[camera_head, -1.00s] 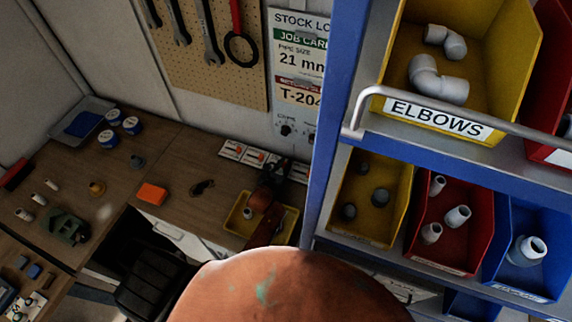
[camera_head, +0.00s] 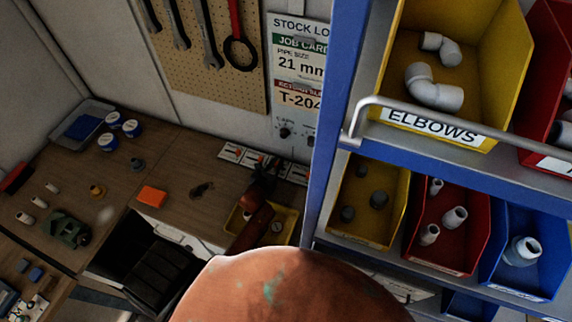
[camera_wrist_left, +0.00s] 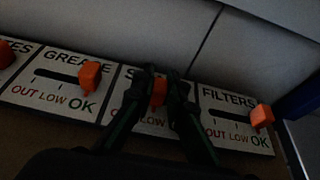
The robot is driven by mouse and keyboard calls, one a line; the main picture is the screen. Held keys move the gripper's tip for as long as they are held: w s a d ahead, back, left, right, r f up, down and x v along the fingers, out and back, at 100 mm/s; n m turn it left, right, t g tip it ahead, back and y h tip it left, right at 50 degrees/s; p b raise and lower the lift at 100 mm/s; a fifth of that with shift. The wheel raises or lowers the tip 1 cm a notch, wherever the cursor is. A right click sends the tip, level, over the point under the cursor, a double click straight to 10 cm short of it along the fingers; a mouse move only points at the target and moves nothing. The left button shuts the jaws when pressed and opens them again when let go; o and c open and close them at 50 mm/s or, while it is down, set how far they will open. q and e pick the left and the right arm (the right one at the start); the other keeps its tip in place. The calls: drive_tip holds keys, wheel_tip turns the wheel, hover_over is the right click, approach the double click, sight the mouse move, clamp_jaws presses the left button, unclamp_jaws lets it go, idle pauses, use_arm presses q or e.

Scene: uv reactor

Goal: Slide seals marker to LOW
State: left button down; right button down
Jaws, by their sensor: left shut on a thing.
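The seals marker (camera_wrist_left: 158,92) is an orange block in the left wrist view, about the middle of its white card. The seals card (camera_wrist_left: 127,76) shows only the "S" of its name; the fingers cover the rest and most of its slot. My left gripper (camera_wrist_left: 164,84) is shut on the marker, one dark finger on each side. Small lettering shows below the marker, too dark to read surely. In the head view my left gripper (camera_head: 268,168) reaches the row of cards at the back of the bench, and the marker there is too small to make out.
The grease card (camera_wrist_left: 50,80) has its marker at the OK end; the filters card (camera_wrist_left: 225,120) also has its marker at the right. A yellow tray (camera_head: 290,222) lies under my left arm. A blue shelf frame (camera_head: 335,120) with bins stands close at right.

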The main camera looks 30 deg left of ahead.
use_arm(q)
drive_tip(key=c, duration=2.2)
unclamp_jaws()
drive_tip(key=shift+c, duration=0.2)
drive_tip(key=o, duration=0.3)
drive_tip(key=shift+d, duration=0.1)
use_arm(e)
drive_tip(key=shift+w+a, duration=0.5)
drive_tip(key=shift+w, duration=0.25)
use_arm(q)
drive_tip(key=shift+s, duration=0.1)
drive_tip(key=v, duration=1.1)
drive_tip(key=shift+s+r, duration=0.2)
drive_tip(key=shift+s, duration=0.15)
use_arm(e)
drive_tip(key=shift+s+d, duration=0.25)
drive_tip(key=shift+d, duration=0.05)
